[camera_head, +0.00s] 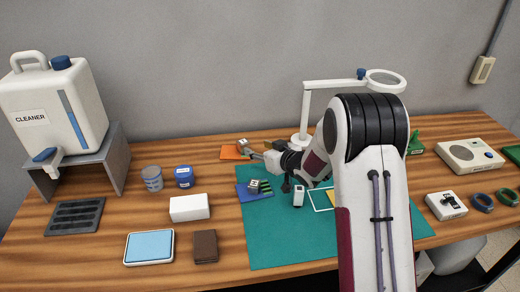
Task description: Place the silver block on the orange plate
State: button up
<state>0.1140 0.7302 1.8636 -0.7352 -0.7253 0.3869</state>
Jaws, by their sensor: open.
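The orange plate (230,153) lies at the back of the table, left of my arm. A small silver block (242,144) shows at its right part and appears to rest on it. My gripper (253,153) is open, with its fingers pointing left, right beside this block. Whether the fingers touch it is too small to tell. Another small silver-grey block (254,185) sits on a blue plate (247,195) with green strips, nearer the front. My arm hides part of the mat and the table behind it.
A green mat (270,240) covers the middle. A magnifier lamp (304,110) stands close behind my gripper. A white box (189,207), blue pad (149,247), brown block (205,246), jars (184,177) and cleaner jug (60,110) are left. Devices (468,155) stand right.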

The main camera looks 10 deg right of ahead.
dwell(0.7)
jog(key=s+d+r+m+g+h, duration=0.1)
jog(key=s+d+r+m+h, duration=0.2)
jog(key=s+r, duration=0.55)
jog(key=s+d+r+g+h, duration=0.1)
jog(key=s+d+r+h, duration=0.25)
jog(key=s+r, duration=0.5)
jog(key=s+a+g, duration=0.1)
jog(key=s+g, duration=0.1)
jog(key=s, duration=1.4)
jog(key=s+a+f+m+g+y, duration=0.1)
jog(key=s+a+g, duration=0.1)
jog(key=s, duration=1.5)
jog(key=shift+g, duration=0.5)
